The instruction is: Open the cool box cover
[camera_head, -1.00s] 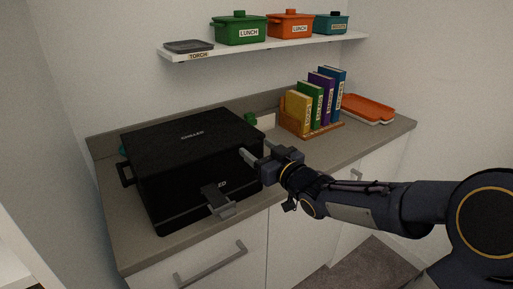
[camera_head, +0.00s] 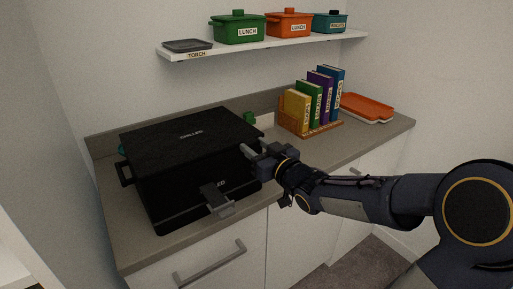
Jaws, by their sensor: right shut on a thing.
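The black cool box (camera_head: 190,195) sits on the counter at the left. Its cover (camera_head: 165,133), marked "CHILLED", lies over the top; I cannot tell whether a gap has opened under it. A grey latch (camera_head: 218,203) sticks out at the front of the box. My right gripper (camera_head: 250,153) is at the right edge of the cover, shut on that edge; its fingertips are dark and partly blend with the box. The arm comes in from the right. My left gripper is not in view.
A wooden rack (camera_head: 309,132) with several books stands to the right. Beyond it is an orange tray (camera_head: 368,107). A white shelf (camera_head: 270,47) above carries a grey tray (camera_head: 188,45) and lidded pots. The counter front (camera_head: 140,256) is clear.

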